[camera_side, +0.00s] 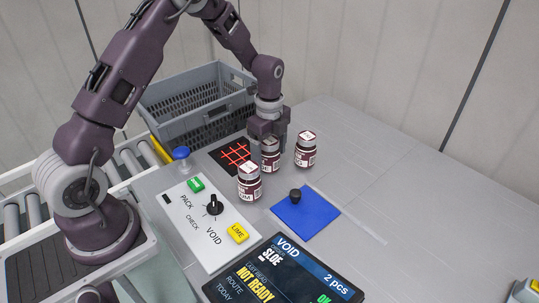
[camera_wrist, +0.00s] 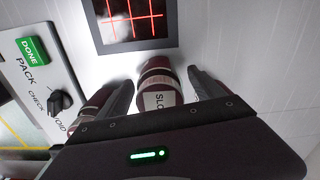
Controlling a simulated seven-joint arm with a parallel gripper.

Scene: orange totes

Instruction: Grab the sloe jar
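The sloe jar (camera_wrist: 159,78) has a dark red body, and the letters "SLO" show on its white label in the wrist view. It stands upright in the side view (camera_side: 270,157), partly covered by my gripper. My gripper (camera_wrist: 162,84) points down with one finger on each side of this jar. The fingers look spread, with small gaps to the jar. A second jar (camera_side: 249,184), its label ending in "UM", stands in front of it to the left. A third similar jar (camera_side: 305,151) stands to the right; its label is not readable.
A black pad with a red grid (camera_side: 233,155) lies left of the jars, before a grey crate (camera_side: 205,123). A button panel (camera_side: 203,222), a blue mat (camera_side: 306,213) with a black knob and a display (camera_side: 283,277) reading "SLOE" lie nearer.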

